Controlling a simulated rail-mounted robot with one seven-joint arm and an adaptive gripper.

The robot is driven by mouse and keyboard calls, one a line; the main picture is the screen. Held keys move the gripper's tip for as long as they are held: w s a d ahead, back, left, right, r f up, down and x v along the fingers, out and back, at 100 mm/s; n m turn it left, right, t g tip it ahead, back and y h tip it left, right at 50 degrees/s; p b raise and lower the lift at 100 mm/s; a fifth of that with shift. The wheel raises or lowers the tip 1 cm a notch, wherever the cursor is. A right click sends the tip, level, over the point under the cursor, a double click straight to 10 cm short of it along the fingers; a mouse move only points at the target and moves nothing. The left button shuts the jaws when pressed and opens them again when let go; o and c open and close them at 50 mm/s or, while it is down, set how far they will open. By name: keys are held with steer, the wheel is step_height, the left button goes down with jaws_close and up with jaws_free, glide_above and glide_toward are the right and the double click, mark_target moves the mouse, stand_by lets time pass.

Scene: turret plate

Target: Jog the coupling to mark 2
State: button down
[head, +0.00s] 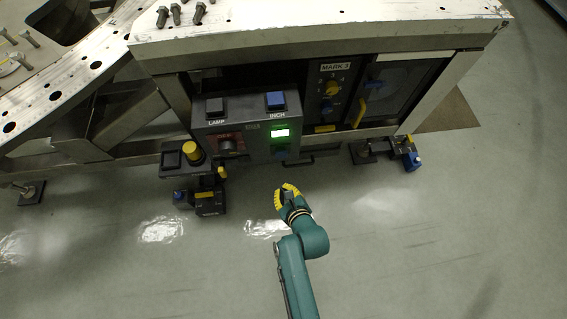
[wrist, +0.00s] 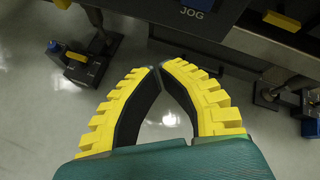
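I cannot pick out the coupling.
A yellow-knobbed unit (head: 192,152) stands left of the box. A yellow handle (head: 360,110) is on the right door. The floor around my arm is clear.

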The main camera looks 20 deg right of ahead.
mark_target(281, 154)
steer(key=shift+w+d+f, duration=0.1)
steer(key=shift+f, duration=0.35)
steer(key=w+d+b, duration=0.2)
steer(key=w+b, duration=0.4)
steer(key=w, duration=0.2)
steer(key=shift+w+d, duration=0.15)
steer(key=shift+d, duration=0.15)
stand_by(1.1)
steer(key=shift+w+d, duration=0.15)
steer(key=shift+w, duration=0.3)
